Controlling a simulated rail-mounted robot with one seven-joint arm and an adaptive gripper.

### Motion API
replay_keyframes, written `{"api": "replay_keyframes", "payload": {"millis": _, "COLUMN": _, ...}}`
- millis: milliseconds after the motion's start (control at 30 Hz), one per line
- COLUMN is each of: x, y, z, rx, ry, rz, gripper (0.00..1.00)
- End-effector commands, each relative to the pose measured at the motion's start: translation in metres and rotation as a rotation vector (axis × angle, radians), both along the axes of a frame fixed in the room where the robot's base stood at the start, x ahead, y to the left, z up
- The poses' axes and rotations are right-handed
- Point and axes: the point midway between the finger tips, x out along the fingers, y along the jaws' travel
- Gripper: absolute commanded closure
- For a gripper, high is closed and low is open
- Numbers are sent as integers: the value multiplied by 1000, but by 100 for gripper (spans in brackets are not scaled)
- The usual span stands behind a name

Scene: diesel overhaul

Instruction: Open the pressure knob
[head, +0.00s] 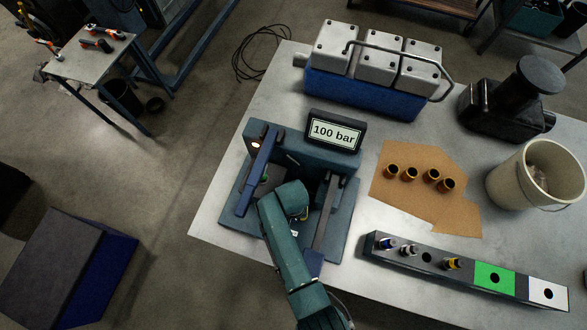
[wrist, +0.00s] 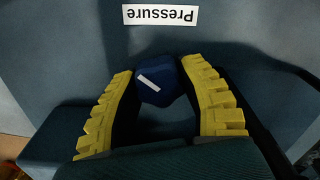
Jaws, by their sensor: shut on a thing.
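The pressure knob (wrist: 158,88) is dark blue and faceted, with a white line mark on its face. In the wrist view it sits between the yellow ribbed fingers of my gripper (wrist: 162,92), which are shut on it near their tips. A white label reading "Pressure" (wrist: 160,15) shows upside down just above the knob. In the head view my arm covers the knob and gripper on the blue-green test stand (head: 340,210).
The stand has a blue lever (head: 258,172) on its left. A rack (head: 420,258) with several injectors and green and white sections lies at right. Copper sleeves (head: 410,174) stand on cardboard. An engine block (head: 365,85), a black part (head: 505,105) and a bucket (head: 530,180) stand behind.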

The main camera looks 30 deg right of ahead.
Motion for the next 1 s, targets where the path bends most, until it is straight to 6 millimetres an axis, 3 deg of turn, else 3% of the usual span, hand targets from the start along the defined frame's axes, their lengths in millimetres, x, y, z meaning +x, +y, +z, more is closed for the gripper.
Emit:
{"api": "replay_keyframes", "payload": {"millis": 600, "x": -1, "y": 2, "z": -2, "rx": 3, "ry": 2, "rz": 532, "gripper": 94}}
{"api": "replay_keyframes", "payload": {"millis": 1000, "x": -1, "y": 3, "z": -3, "rx": 3, "ry": 1, "rz": 684, "gripper": 94}}
